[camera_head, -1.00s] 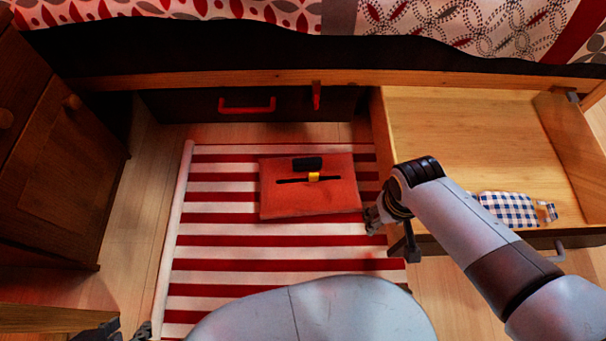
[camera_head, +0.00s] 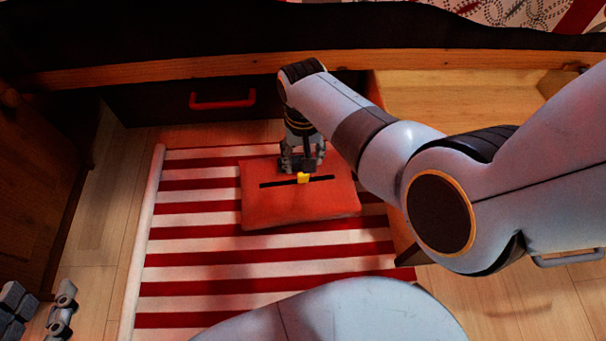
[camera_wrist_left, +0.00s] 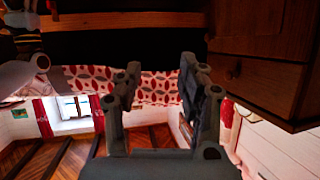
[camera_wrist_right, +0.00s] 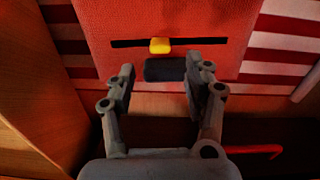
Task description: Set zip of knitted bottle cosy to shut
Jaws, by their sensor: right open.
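The red knitted cosy (camera_head: 300,208) lies flat on the striped rug. A black zip line (camera_head: 275,185) crosses it, with a yellow slider (camera_head: 303,178) near the middle; the slider also shows in the right wrist view (camera_wrist_right: 160,45). A dark block (camera_wrist_right: 165,69) sits on the cosy beside the slider. My right gripper (camera_head: 302,165) points down over the cosy's far part; its open fingers (camera_wrist_right: 162,85) are apart, with the block just beyond their tips and nothing held. My left gripper (camera_head: 40,312) is open and empty at the lower left, away from the cosy.
The striped rug (camera_head: 200,260) has free room in front of the cosy. An open wooden drawer (camera_head: 450,95) stands at the right, partly behind my right arm. A dark drawer with a red handle (camera_head: 222,102) is at the back, and a wooden cabinet (camera_head: 40,190) at the left.

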